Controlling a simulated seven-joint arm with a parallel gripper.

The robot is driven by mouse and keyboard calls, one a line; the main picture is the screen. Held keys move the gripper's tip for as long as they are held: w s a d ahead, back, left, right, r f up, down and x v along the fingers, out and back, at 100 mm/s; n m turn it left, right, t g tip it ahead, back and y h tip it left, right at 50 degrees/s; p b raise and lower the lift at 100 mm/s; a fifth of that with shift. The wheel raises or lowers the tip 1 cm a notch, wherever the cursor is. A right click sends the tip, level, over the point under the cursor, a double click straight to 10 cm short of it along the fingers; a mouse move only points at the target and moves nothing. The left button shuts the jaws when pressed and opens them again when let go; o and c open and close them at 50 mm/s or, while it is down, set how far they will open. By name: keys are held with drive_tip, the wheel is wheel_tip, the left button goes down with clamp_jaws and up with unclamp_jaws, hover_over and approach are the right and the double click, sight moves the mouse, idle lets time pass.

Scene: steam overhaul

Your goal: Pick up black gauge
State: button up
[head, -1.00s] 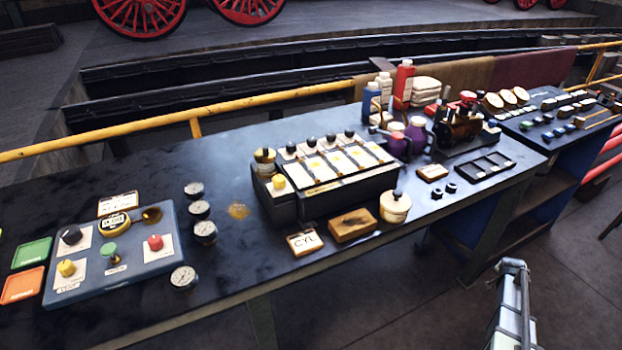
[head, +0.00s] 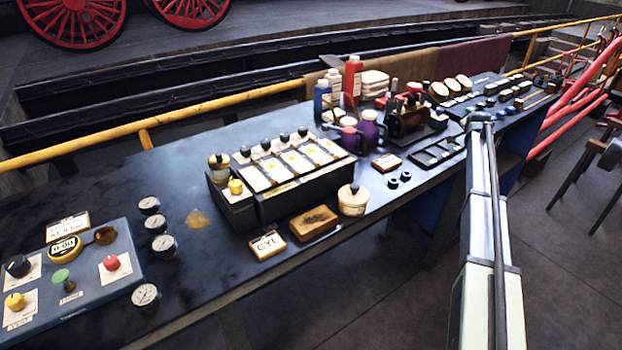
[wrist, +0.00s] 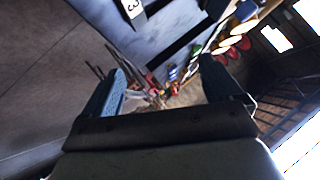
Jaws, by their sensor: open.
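Several small round gauges with white faces and dark rims lie on the dark bench at the left in the head view. Three form a column: the top gauge (head: 149,205), the middle gauge (head: 158,223) and the lower gauge (head: 165,245). Another gauge (head: 145,296) lies nearer the front edge, beside the blue-grey panel. I cannot tell which one is the black gauge. My gripper (wrist: 165,82) shows in the wrist view with its two fingers wide apart and nothing between them. No gauge is clear in the wrist view. My arm stands at the right in the head view, far from the gauges.
The blue-grey control panel (head: 70,285) is left of the gauges. A black box with white panels (head: 290,185), a CYL block (head: 267,244), a brown block (head: 313,222) and a cream pot (head: 353,200) stand mid-bench. A yellow rail (head: 220,103) runs behind.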

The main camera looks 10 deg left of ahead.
drive_tip(key=w+a+r+n+y, duration=0.1)
drive_tip(key=w+a+r+y, duration=0.1)
drive_tip(key=w+a+r, duration=0.55)
drive_tip(key=w+a+r+n+y, duration=0.2)
drive_tip(key=a+r, duration=0.9)
drive_tip(key=a, duration=0.2)
drive_tip(key=s+a+f+n+g+y, duration=0.1)
drive_tip(key=s+a+n, duration=0.15)
drive_tip(key=a, duration=0.95)
drive_tip(key=s+a+f+n+g+y, duration=0.15)
drive_tip(key=s+a, duration=0.25)
drive_tip(key=a, duration=0.8)
drive_tip(key=s+a+f+n+g, duration=0.1)
drive_tip(key=s+a+f+n, duration=0.1)
drive_tip(key=s+a, duration=0.5)
drive_tip(key=s+a+f+n+g, duration=0.1)
drive_tip(key=s+a+n+g, duration=0.1)
drive_tip(key=a, duration=1)
drive_tip(key=n+g+h, duration=0.3)
drive_tip(key=n+g, duration=0.2)
drive_tip(key=n, duration=0.6)
hover_over(148, 202)
wheel_tip(148, 202, down, 6)
wheel_tip(148, 202, down, 13)
drive_tip(key=shift+f, duration=0.1)
